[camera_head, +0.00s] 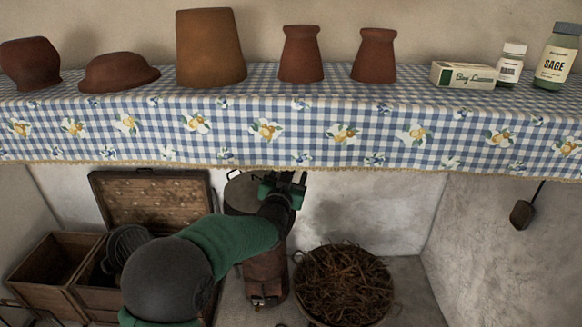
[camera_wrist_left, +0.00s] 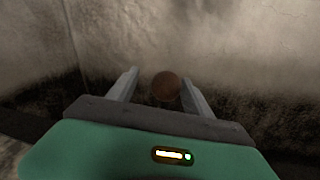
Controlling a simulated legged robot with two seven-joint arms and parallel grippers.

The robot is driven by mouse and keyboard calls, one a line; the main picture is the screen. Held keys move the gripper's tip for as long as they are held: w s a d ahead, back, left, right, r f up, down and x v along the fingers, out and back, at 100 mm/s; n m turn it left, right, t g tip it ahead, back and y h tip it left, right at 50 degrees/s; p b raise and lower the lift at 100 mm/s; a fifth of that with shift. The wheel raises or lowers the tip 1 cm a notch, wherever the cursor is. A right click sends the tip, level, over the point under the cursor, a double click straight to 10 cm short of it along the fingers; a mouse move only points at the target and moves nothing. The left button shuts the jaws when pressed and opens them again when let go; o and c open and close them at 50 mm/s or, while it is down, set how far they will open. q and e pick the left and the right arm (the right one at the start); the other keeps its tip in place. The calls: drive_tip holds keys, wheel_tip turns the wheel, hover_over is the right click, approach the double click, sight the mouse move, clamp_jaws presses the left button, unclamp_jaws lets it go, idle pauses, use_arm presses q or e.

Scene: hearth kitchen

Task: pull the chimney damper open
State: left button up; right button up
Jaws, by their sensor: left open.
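In the wrist view a round brown knob (camera_wrist_left: 165,86) shows between the two grey fingers of my left gripper (camera_wrist_left: 158,76). It looks like the damper's knob, but I cannot tell for sure. The fingers are apart, with a gap visible on the left of the knob; contact on the right cannot be told. In the head view my left gripper (camera_head: 299,178) is under the front edge of the cloth-covered shelf, and the knob is hidden there. My right gripper is in neither view.
The shelf's checked cloth (camera_head: 300,132) hangs just above my gripper. Below stand a rusty brown cylinder (camera_head: 265,275), a basket of twigs (camera_head: 343,285) and an open wooden chest (camera_head: 150,200). A dark paddle (camera_head: 523,213) hangs at right. Pots and jars line the shelf.

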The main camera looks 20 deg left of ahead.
use_arm(q)
drive_tip(key=shift+s+a, duration=0.15)
drive_tip(key=shift+a, duration=0.15)
drive_tip(key=shift+c, duration=0.5)
drive_tip(key=shift+a+f, duration=0.1)
drive_tip(key=shift+a, duration=0.2)
drive_tip(key=c, duration=0.5)
drive_tip(key=shift+c, duration=1.1)
drive_tip(key=shift+d, duration=0.3)
clamp_jaws()
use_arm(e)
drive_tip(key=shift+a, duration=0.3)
use_arm(q)
drive_tip(key=shift+a, duration=0.1)
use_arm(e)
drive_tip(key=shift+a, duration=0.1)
